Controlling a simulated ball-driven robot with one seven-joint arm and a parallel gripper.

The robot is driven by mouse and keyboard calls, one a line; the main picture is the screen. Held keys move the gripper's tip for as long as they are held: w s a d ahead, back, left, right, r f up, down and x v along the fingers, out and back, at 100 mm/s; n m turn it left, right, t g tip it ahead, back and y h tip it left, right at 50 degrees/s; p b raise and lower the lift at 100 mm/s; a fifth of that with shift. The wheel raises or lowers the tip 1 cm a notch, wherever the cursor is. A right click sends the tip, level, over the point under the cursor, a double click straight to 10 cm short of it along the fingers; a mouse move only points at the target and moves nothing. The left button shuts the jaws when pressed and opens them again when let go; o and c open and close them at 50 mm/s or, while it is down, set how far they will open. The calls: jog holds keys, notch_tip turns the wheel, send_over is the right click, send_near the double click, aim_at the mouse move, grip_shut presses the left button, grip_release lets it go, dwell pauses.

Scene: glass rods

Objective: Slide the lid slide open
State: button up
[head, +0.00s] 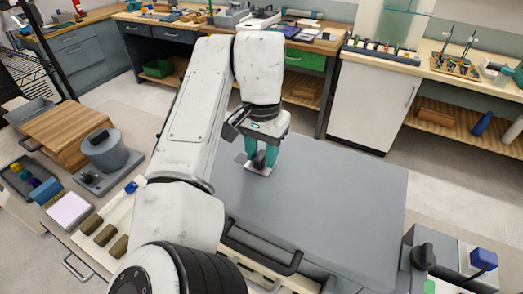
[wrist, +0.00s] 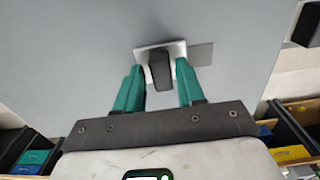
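The lid slide is a small light metal plate (head: 258,170) with a dark upright knob (head: 260,158). It sits on a large flat grey lid (head: 335,195), near the lid's far left corner. In the wrist view the knob (wrist: 160,71) stands between the two teal fingers, with a narrow gap showing on each side. A darker grey patch (wrist: 201,54) lies beside the plate (wrist: 178,48); I cannot tell whether it is an opening. My gripper (head: 261,156) points down around the knob, open; it also shows in the wrist view (wrist: 159,72).
A black bar handle (head: 262,252) runs along the grey lid's near edge. A grey unit with a dark knob (head: 424,256) stands at the lower right. A round grey pot (head: 107,150) stands at the left. Most of the lid's right side is clear.

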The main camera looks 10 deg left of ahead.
aim_at(261, 155)
jog(key=shift+o, duration=0.7)
notch_tip(261, 155, up, 11)
jog(key=b, duration=0.1)
jog(key=shift+f, duration=0.1)
